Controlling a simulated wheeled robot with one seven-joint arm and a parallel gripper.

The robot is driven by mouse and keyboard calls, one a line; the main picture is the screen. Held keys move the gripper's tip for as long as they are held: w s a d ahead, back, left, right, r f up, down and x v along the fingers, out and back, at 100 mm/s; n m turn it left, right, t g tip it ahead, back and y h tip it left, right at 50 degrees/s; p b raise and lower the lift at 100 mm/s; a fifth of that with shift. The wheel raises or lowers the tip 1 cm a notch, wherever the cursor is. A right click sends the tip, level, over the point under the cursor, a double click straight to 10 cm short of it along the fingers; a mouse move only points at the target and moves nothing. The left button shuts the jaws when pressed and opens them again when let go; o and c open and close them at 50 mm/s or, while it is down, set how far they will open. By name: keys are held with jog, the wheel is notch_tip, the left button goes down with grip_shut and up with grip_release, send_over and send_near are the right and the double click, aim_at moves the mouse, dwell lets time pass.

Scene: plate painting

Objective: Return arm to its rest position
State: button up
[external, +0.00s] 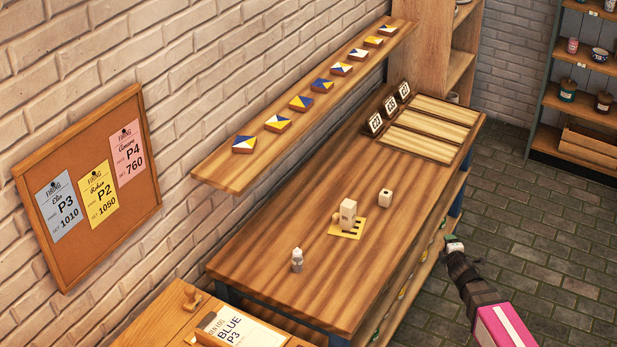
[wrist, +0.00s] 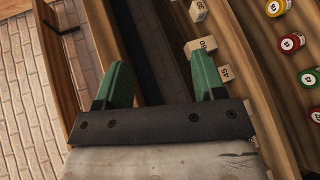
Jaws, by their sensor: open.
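My gripper (external: 453,244) is at the right of the external view, out past the right long edge of the wooden workbench (external: 300,310) and apart from it. Its green fingers also show in the wrist view (wrist: 164,82), spread apart with nothing between them. The gripper is open and empty. Part of my arm shows behind it at the lower right; the rest is out of frame.
On the bench are a small bottle (external: 297,260), a pale block on a yellow card (external: 354,233), a small cube (external: 385,198) and a wooden tray (external: 447,157). The wrist view shows numbered blocks (wrist: 206,46) and coloured jars (wrist: 290,43) beside the fingers. Brick floor (external: 530,235) lies open at right.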

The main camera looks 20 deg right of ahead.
jog(key=s+a+f+m+g+y, duration=0.1)
jog(key=s+a+f+m+g, duration=0.2)
jog(key=s, duration=0.4)
jog(key=s+a+f+m+g+y, duration=0.1)
jog(key=s+a+f+m+g, duration=0.2)
jog(key=s+f+m+g, duration=0.2)
jog(key=s+a+f+m+g+y, duration=0.1)
jog(key=s+a+f+m+g, duration=0.2)
jog(key=s+f+m+g, duration=0.2)
jog(key=s+f+m, duration=0.2)
jog(key=s, duration=0.2)
jog(key=shift+s+a, duration=0.3)
jog(key=shift+s, duration=0.05)
jog(key=shift+f, duration=0.1)
